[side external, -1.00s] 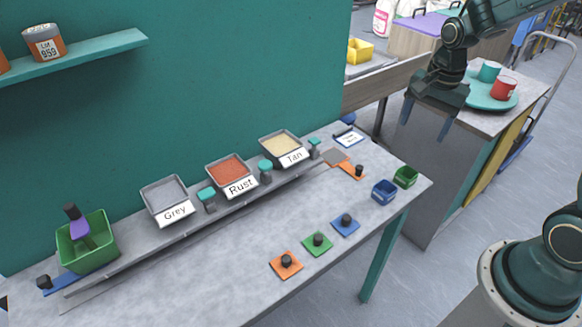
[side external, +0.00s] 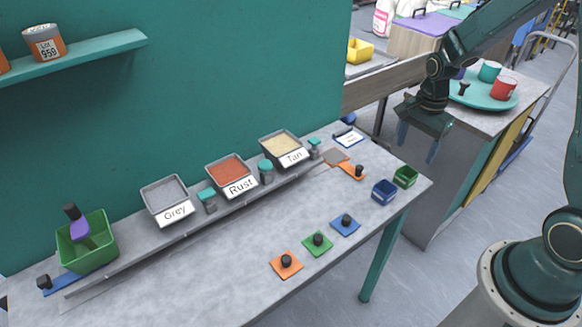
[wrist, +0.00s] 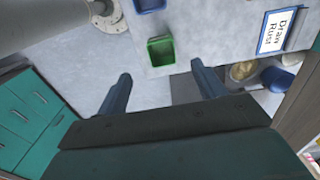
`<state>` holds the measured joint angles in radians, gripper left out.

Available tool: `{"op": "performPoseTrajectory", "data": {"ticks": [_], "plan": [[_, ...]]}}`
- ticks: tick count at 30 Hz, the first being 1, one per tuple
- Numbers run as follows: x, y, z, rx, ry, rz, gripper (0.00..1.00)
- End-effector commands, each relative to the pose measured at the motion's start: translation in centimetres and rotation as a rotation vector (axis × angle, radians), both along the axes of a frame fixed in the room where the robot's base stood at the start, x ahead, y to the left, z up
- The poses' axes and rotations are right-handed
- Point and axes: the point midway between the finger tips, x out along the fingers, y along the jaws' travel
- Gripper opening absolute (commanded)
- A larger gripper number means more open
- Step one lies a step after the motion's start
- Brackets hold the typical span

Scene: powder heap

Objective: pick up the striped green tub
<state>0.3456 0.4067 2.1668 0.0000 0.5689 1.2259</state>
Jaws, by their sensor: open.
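A small green tub (side external: 405,176) stands upright near the right end of the grey table, beside a small blue tub (side external: 384,191). Its stripes are too small to make out. The green tub also shows in the wrist view (wrist: 160,51), just beyond and between my fingertips. My gripper (side external: 418,144) is open and empty, above the tub and apart from it. In the wrist view, my gripper's two fingers (wrist: 161,72) are spread wide, with bare floor and the table edge between them.
Trays of grey, rust and tan powder (side external: 231,170) line the back ledge. Knobbed orange, green and blue plates (side external: 308,252) lie in front. A large green bin (side external: 108,252) stands far left. A round teal tray (side external: 470,99) with cups is behind my gripper.

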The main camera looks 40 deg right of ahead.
Motion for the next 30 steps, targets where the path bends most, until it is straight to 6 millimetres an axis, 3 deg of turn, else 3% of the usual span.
{"op": "performPoseTrajectory", "data": {"ticks": [10, 25, 30], "plan": [[0.0, 0.0, -4.3, 0.001, 0.003, 0.001, 0.69], [0.0, 0.0, -5.5, 0.0, 0.0, 0.001, 0.69], [0.1, 0.0, -6.7, 0.001, 0.002, 0.001, 0.69]]}}
